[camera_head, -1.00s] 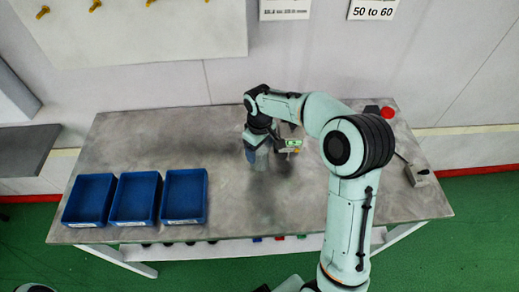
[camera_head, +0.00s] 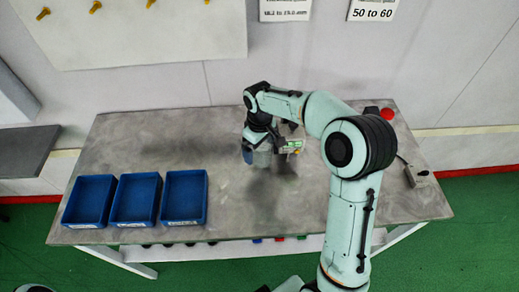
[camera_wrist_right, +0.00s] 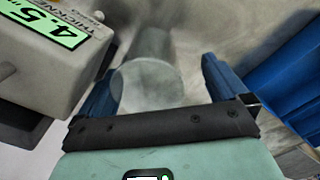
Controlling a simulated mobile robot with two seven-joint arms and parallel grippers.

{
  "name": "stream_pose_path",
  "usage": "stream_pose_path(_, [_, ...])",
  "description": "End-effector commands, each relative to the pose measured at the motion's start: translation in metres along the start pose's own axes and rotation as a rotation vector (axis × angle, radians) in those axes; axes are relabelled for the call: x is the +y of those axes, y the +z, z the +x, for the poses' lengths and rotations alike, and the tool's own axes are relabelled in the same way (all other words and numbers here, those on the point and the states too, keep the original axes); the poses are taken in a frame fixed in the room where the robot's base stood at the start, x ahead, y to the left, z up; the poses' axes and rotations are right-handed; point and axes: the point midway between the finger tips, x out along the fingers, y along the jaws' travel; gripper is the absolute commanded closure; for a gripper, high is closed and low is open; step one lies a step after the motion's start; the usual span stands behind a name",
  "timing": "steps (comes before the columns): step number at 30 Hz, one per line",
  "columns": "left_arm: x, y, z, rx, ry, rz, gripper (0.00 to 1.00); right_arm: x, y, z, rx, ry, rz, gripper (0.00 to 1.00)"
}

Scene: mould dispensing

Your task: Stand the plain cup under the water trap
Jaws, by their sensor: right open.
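A plain grey, round-topped cylinder that looks like the cup (camera_wrist_right: 147,84) is between the blue fingers of my right gripper (camera_wrist_right: 162,92) in the right wrist view. The fingers are open. The left finger is close beside the cylinder; a gap shows on the right, and I cannot tell whether either touches. In the head view my right gripper (camera_head: 256,152) is over the middle of the table, beside a device with a green label, and my arm hides much of that spot. I cannot make out the water trap. My left gripper is not in view.
The grey device with a green label (camera_head: 290,147) is close to the right gripper. Three blue bins (camera_head: 90,201) (camera_head: 136,199) (camera_head: 184,197) line the table's left side. A red button (camera_head: 387,114) and a small grey box (camera_head: 420,176) are at the right. The table's front middle is clear.

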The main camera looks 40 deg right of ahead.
Motion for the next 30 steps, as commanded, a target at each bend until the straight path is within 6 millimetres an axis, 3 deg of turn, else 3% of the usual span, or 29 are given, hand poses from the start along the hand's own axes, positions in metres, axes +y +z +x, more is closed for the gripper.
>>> stream_pose_path(6, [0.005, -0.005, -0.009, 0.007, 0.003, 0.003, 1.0, 0.0, -0.002, -0.052, 0.006, 0.001, 0.0, 0.0])
stream_pose_path(13, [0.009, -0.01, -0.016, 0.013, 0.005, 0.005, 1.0, 0.0, -0.001, -0.091, 0.004, 0.0, -0.001, 0.0])
stream_pose_path(18, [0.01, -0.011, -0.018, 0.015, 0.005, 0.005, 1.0, 0.0, 0.0, -0.102, 0.002, -0.001, -0.001, 0.0])
stream_pose_path(30, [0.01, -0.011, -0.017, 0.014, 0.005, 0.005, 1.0, -0.001, 0.0, -0.102, 0.0, -0.001, -0.001, 0.0])
